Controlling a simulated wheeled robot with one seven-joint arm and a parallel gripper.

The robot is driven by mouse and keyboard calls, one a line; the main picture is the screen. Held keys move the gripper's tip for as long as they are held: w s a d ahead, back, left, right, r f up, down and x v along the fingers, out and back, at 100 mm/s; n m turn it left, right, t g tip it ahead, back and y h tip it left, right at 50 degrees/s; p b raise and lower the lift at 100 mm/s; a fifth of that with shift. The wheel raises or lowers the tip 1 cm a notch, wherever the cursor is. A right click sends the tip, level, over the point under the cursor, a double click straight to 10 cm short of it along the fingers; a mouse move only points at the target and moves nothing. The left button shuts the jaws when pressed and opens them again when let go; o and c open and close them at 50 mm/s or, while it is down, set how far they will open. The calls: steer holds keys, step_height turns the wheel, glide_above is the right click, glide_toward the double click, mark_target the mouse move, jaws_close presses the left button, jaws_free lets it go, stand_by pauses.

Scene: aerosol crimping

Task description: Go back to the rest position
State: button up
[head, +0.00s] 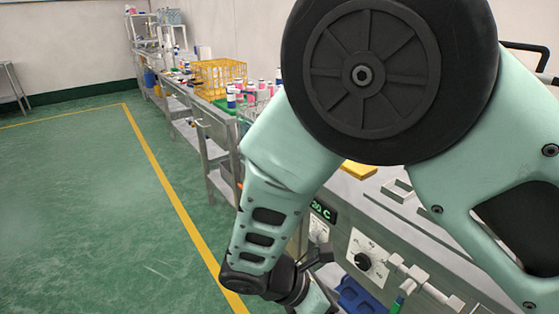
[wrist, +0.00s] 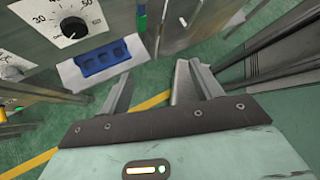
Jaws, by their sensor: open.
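My gripper (wrist: 150,92) shows in the wrist view with its two fingers apart and nothing between them. It hangs over the green floor, near the front of a metal machine (wrist: 40,50) with a dial (wrist: 73,27). In the head view my arm is bent and fills the middle and right. The gripper's fingers are out of sight there, below the lower edge of the picture.
A blue tray (wrist: 103,58) sits on a pale ledge close to the gripper. In the head view, the machine's dial panel (head: 367,255) stands beside my arm. A bench with a yellow crate (head: 217,75) and bottles runs behind. The green floor (head: 80,200) at left is clear.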

steer(key=s+d+r+m+y+p, duration=0.1)
steer(key=s+r+m+y, duration=0.4)
steer(key=r, duration=0.5)
steer(key=s+d+r+m+y+p, duration=0.2)
steer(key=s+r+m+y, duration=0.3)
steer(key=r+m, duration=0.5)
steer(key=shift+d+p, duration=0.25)
steer(key=shift+p, duration=0.35)
